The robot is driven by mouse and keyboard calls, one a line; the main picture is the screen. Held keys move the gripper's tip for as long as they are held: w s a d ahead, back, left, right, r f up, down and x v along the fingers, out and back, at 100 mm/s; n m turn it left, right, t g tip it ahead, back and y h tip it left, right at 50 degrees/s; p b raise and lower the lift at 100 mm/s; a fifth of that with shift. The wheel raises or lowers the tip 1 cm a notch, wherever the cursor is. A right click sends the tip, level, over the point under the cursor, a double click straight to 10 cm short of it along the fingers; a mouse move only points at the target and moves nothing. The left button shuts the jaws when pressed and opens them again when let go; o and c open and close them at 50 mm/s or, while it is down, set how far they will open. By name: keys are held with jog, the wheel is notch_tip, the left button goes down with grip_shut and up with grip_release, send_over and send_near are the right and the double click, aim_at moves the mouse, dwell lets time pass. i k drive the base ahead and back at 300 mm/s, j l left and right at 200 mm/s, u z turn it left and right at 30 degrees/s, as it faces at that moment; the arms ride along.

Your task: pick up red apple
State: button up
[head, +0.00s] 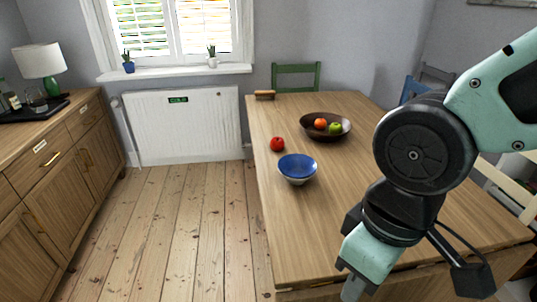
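A red apple (278,144) sits on the wooden table (300,220), near the table's left edge. It stands just behind and to the left of a blue bowl, apart from it. My arm reaches in from the right side of the head view. My gripper (352,290) hangs at the lower edge of the picture, in front of and well away from the apple. Its fingertips are mostly cut off or hidden, so its opening does not show.
A blue bowl (298,167) stands near the apple. A dark bowl (343,131) with an orange fruit (320,124) and a green apple (336,128) stands farther back. A green chair (296,68) is behind the table. A wooden sideboard (85,140) lines the left; floor between is clear.

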aim_at(277, 143)
jog(key=j+z, duration=0.25)
jog(key=j, duration=1.4)
jog(key=i+j+z, duration=0.1)
jog(key=i+j, duration=0.2)
jog(key=i+j+z, duration=0.1)
jog(key=i+j, duration=0.2)
jog(key=j, duration=0.25)
jog(key=i+j+z, duration=0.1)
jog(key=i+j, duration=0.15)
jog(key=j, duration=0.2)
jog(key=i+j, duration=0.2)
jog(key=i, duration=0.1)
